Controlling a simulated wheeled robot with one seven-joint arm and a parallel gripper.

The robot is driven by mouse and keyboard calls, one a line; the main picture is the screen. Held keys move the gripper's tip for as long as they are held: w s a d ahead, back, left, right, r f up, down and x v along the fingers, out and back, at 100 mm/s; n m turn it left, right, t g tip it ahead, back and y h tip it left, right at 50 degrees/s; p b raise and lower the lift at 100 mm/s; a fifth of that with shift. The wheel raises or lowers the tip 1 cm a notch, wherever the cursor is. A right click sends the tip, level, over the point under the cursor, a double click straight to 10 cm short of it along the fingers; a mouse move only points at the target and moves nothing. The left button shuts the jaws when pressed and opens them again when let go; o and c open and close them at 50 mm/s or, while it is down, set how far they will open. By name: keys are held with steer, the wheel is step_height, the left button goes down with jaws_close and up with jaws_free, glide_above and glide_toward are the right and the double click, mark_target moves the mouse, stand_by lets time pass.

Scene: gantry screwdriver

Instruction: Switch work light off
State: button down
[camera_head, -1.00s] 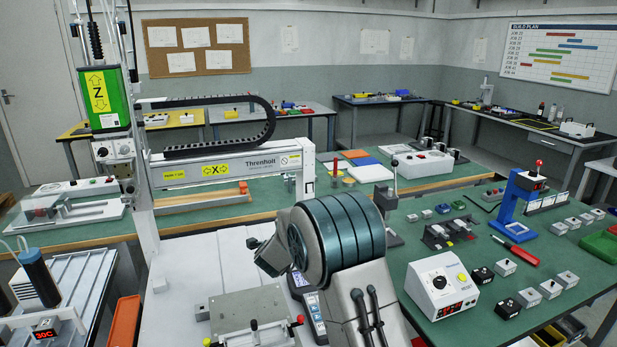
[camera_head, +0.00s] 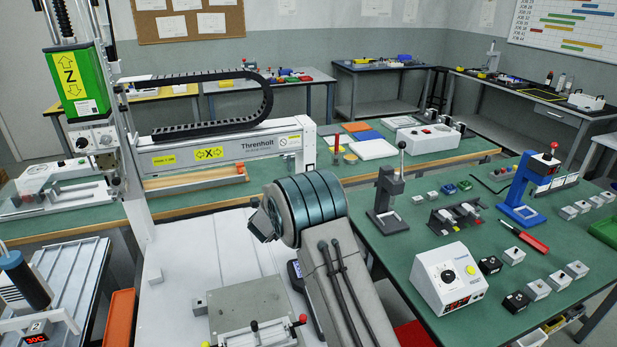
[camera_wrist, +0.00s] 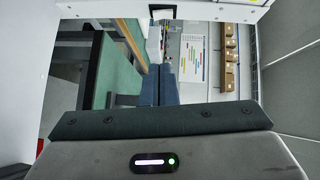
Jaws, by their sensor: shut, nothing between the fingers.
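My gripper (camera_wrist: 159,70) shows in the wrist view as two blue-grey fingers side by side, shut and empty. Beyond the fingertips, at the top of that view, is a pale panel (camera_wrist: 205,10) with a small dark square opening or part (camera_wrist: 162,12). I cannot tell whether this belongs to the work light or its switch. In the head view my arm hides the gripper. No work light can be made out for certain in either view.
The gantry's white X beam (camera_head: 230,150) crosses behind my arm, with its green Z unit (camera_head: 78,82) at left. A plate fixture (camera_head: 250,308) lies in front of it. A screwdriver controller box (camera_head: 447,280) and several small blocks stand on the green bench (camera_head: 400,258) at right.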

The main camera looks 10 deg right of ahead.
steer(key=w+d+f+p, duration=0.1)
steer(key=w+d, duration=0.2)
steer(key=w, duration=0.7)
steer(key=shift+d+f+p, duration=0.2)
steer(key=shift+p, duration=0.2)
